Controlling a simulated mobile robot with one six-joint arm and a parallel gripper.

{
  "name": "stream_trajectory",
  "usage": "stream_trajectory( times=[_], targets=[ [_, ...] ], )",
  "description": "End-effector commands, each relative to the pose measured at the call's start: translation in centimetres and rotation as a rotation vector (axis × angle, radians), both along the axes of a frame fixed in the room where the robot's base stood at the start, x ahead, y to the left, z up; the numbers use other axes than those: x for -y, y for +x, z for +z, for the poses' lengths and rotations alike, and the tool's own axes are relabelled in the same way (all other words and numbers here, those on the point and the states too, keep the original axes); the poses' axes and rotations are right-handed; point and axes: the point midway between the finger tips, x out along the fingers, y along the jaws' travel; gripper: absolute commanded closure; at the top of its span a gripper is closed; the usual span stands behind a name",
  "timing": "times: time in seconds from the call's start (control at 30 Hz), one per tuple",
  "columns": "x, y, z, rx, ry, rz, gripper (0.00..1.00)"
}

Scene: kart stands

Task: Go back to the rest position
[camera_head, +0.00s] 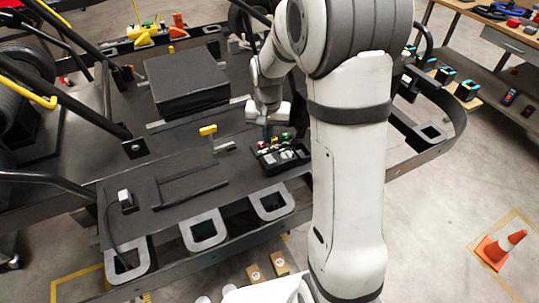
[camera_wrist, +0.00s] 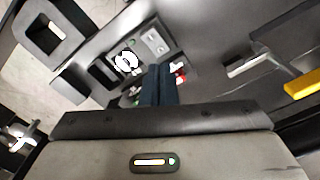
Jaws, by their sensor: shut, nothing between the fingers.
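My gripper (camera_head: 267,133) is low over the black cart deck (camera_head: 235,185), pointing down at a small black control box (camera_head: 285,160) with coloured buttons. In the wrist view its two dark fingers (camera_wrist: 157,84) are together with nothing between them. They partly cover the control box, which shows there with a round white part and a red part beside the fingertips. I cannot tell whether the fingertips touch the box. My arm stands across the middle of the head view and hides part of the deck behind it.
A yellow-topped part (camera_head: 208,130) stands on the deck left of the gripper. A large black block (camera_head: 186,82) lies behind it. A small white-and-black device (camera_head: 125,200) with a cable is at left. A side table (camera_head: 500,30) and an orange cone (camera_head: 500,249) stand at right on open floor.

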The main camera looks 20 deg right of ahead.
Motion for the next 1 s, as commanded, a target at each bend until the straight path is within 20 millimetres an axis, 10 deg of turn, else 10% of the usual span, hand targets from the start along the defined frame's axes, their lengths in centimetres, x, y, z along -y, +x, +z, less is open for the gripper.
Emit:
stream_trajectory(
  times=[0.67,1.0],
  targets=[
    [0.0,-0.2,1.2,0.003,0.000,0.002,1.00],
    [0.0,-6.9,8.2,0.101,-0.006,0.106,1.00]
  ],
)
